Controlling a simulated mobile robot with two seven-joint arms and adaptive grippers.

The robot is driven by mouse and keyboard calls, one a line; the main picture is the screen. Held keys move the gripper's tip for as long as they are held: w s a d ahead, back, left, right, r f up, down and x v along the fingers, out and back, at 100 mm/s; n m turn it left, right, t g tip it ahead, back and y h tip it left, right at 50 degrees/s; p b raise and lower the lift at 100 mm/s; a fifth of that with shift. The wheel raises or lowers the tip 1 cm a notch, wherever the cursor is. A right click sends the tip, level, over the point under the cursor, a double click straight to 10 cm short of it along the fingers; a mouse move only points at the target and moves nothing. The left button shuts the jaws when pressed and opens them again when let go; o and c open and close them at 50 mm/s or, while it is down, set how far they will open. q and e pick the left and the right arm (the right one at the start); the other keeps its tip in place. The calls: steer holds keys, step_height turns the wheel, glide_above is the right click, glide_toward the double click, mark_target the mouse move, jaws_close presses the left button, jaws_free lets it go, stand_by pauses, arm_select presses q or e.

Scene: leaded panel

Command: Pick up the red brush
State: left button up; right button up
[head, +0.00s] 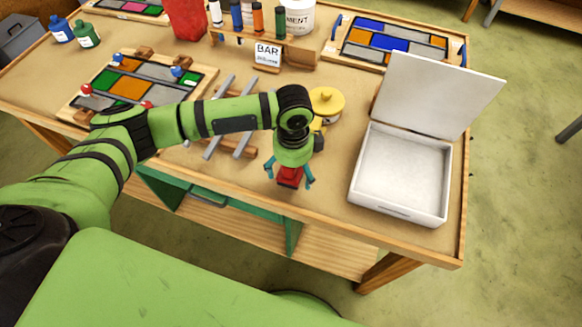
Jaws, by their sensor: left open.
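My left gripper (289,180) is over the front part of the workbench, pointing down, with its teal fingers spread. A small red thing (289,177) shows between and below the fingers. It may be the red brush, but the wrist covers most of it and I cannot tell its full shape or whether the fingers touch it. No other thing that looks like a red brush is plain in view. My right gripper is not in view.
An open white box (402,178) with a raised lid stands right of the gripper. A yellow-lidded tin (326,103) is just behind the wrist. Metal bars (243,143) on wooden rests lie to the left. Leaded panels, bottles and a labelled rack stand farther back.

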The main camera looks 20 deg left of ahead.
arm_select(q)
steer(key=shift+s+r, duration=0.1)
steer(key=c, duration=1.3)
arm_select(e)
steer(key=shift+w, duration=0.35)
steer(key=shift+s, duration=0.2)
arm_select(q)
steer(key=shift+r, duration=0.3)
step_height(320, 180, up, 9)
steer(key=shift+r+b, duration=0.2)
steer(key=shift+b, duration=0.6)
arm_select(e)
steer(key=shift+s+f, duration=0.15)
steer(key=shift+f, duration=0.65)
arm_select(q)
steer(key=shift+o, duration=1.2)
